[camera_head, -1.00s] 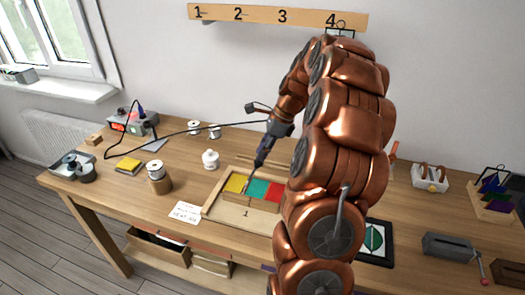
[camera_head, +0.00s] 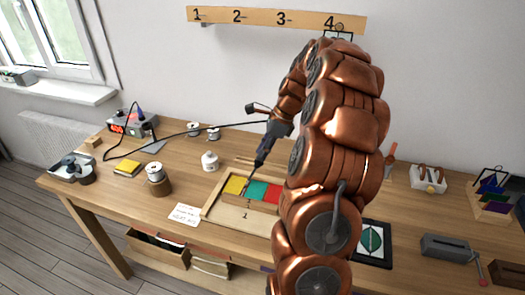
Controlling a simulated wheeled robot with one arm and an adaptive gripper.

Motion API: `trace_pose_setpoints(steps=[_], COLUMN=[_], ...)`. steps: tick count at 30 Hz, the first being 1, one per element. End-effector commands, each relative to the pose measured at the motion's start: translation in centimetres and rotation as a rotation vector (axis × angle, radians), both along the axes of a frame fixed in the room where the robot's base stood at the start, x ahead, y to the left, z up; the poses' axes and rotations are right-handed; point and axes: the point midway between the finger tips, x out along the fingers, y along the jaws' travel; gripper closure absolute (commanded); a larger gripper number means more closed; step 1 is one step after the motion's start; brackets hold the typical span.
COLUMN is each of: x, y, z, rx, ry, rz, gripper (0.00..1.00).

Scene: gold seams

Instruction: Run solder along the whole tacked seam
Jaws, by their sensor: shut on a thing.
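My gripper (camera_head: 279,129) is shut on a dark soldering iron (camera_head: 262,152), which points down and to the left. The iron's tip is over the glass panel, close to the seam between the yellow piece (camera_head: 234,185) and the teal piece (camera_head: 257,189). I cannot tell if the tip touches the seam. A red piece (camera_head: 273,193) lies right of the teal one, partly behind my arm. Any solder on the seam is too small to make out.
A soldering station (camera_head: 131,122) with a cable to the iron stands at the back left. Solder spools, a white bottle (camera_head: 209,160), a yellow sponge (camera_head: 127,168) and a card (camera_head: 186,214) lie left of the frame. A dark framed panel (camera_head: 373,241) lies to the right.

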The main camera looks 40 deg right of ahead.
Motion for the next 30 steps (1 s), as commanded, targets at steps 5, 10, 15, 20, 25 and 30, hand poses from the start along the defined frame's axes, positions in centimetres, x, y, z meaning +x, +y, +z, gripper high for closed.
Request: trace_pose_setpoints(steps=[5, 10, 15, 20, 25, 30], x=[0.13, 0.24, 0.35, 0.39, 0.39, 0.38], y=[-0.21, -0.42, -0.6, -0.68, -0.67, -0.67], z=[0.01, 0.0, -0.03, -0.05, -0.06, 0.21], rx=[0.0, 0.0, 0.0, 0.0, 0.0, 0.0], ry=[0.0, 0.0, 0.0, 0.0, 0.0, 0.0], rz=[0.0, 0.0, 0.0, 0.0, 0.0, 0.0], gripper=[1.0, 1.0, 1.0, 1.0, 1.0, 1.0])
